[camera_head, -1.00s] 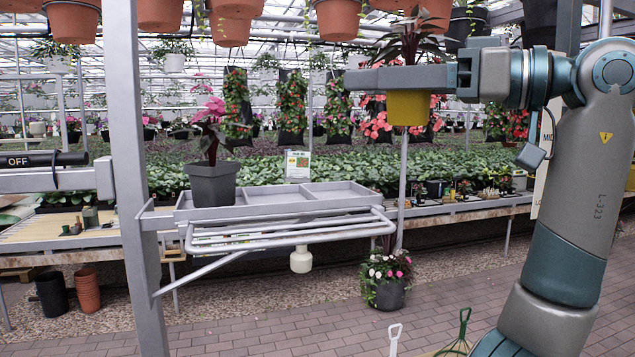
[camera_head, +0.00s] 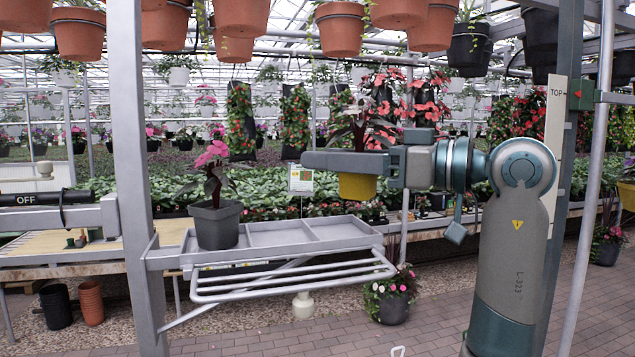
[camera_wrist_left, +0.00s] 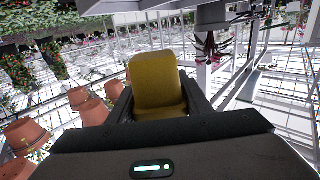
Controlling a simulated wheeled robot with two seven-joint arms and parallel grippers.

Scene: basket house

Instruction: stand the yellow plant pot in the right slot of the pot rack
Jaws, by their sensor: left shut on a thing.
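The yellow plant pot (camera_head: 357,187) holds a dark-leaved plant (camera_head: 365,125) and hangs upright in my left gripper (camera_head: 312,160). The gripper's fingers are shut around the pot. In the left wrist view the pot (camera_wrist_left: 158,82) sits between the two fingers. The pot rack (camera_head: 290,246) is a grey tray with three slots side by side. Its right slot (camera_head: 343,229) is empty, and the pot appears above it in the head view, apart from it. How far apart in depth I cannot tell. My right gripper is not in view.
A dark grey pot (camera_head: 216,226) with a pink plant stands in the rack's left slot; the middle slot is empty. A grey post (camera_head: 137,180) carries the rack. Terracotta pots (camera_head: 338,28) hang above. A flower pot (camera_head: 393,308) stands on the floor below.

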